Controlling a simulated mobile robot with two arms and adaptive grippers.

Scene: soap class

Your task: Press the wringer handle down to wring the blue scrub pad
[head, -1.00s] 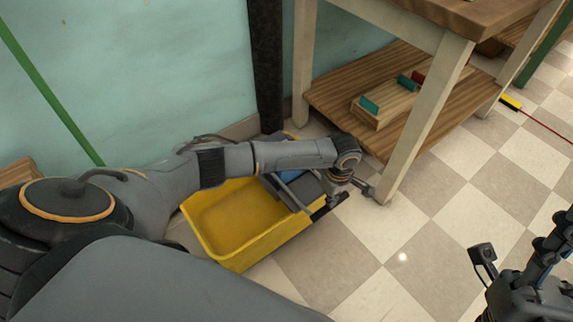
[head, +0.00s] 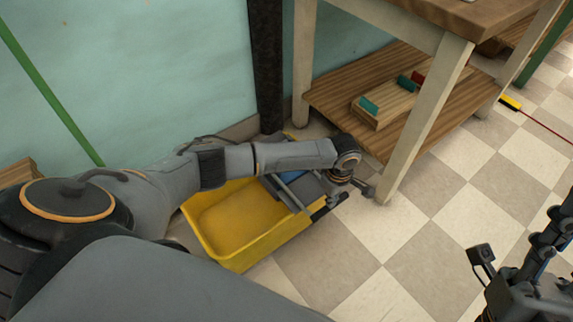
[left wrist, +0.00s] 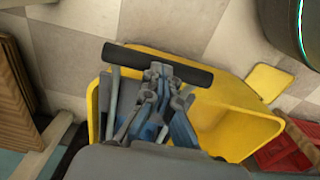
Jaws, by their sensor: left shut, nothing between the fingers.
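The yellow wringer bucket (head: 232,222) stands on the floor by the wall, under my left arm; it also shows in the left wrist view (left wrist: 235,120). Its grey wringer (head: 293,190) sits at the bucket's right end. The black wringer handle bar (left wrist: 120,55) crosses the left wrist view above the bucket's rim. My left gripper (left wrist: 160,70) is shut and empty, its fingertips at the middle of the bar; I cannot tell whether they press on it. A bit of blue, likely the scrub pad (head: 297,177), shows in the wringer, mostly hidden.
A wooden table leg (head: 425,120) stands close to the right of my left gripper. The lower shelf (head: 335,95) holds a wooden box (head: 385,107) with small blocks. A dark pipe (head: 267,70) runs up the wall behind the bucket.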

